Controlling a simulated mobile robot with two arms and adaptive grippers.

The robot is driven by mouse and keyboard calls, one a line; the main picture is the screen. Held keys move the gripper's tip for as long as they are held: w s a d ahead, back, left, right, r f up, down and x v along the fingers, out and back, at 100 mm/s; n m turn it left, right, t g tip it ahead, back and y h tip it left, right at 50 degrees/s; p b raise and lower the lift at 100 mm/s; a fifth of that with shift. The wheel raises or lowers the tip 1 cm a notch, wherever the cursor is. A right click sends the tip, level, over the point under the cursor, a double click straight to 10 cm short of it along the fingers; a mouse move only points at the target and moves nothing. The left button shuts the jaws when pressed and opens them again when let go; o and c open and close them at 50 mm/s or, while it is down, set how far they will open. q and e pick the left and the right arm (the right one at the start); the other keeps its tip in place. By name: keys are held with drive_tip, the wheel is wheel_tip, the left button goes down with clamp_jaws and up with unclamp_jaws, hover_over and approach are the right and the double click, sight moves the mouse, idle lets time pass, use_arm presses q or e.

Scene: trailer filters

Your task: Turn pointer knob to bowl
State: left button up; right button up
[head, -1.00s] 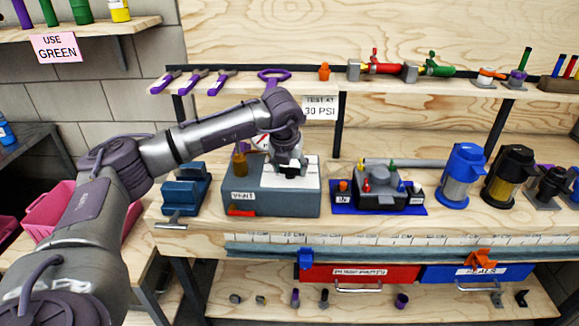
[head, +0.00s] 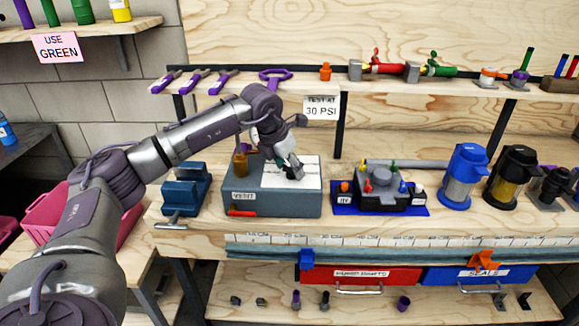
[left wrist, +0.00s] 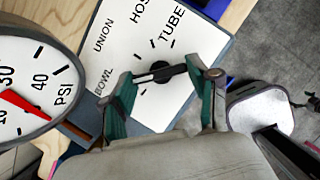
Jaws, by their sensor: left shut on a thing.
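The pointer knob (left wrist: 172,73) is black and stands on a white panel (left wrist: 128,45) lettered BOWL, UNION, HOS… and TUBE. The BOWL label (left wrist: 104,82) is at the panel's left in the left wrist view. My left gripper (left wrist: 161,72) is shut on the knob, with a teal finger at each end of its bar. In the head view, my left gripper (head: 292,170) reaches down to the white top of the grey box (head: 262,204), and its fingers hide the knob. I cannot tell exactly which mark the pointer meets. My right gripper is not in view.
A round gauge (left wrist: 30,85) with a red needle stands close beside the left gripper. A blue tray (head: 345,211) with a small black device is right of the box. A blue vise-like block (head: 184,190) is to its left. A shelf with tools runs above.

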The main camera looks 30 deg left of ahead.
use_arm(q)
drive_tip(key=shift+m+h, duration=0.3)
drive_tip(key=shift+m, duration=0.3)
drive_tip(key=o, duration=1.2)
drive_tip(key=shift+c, duration=0.2)
drive_tip(key=v, duration=1.2)
drive_tip(key=shift+w, duration=0.15)
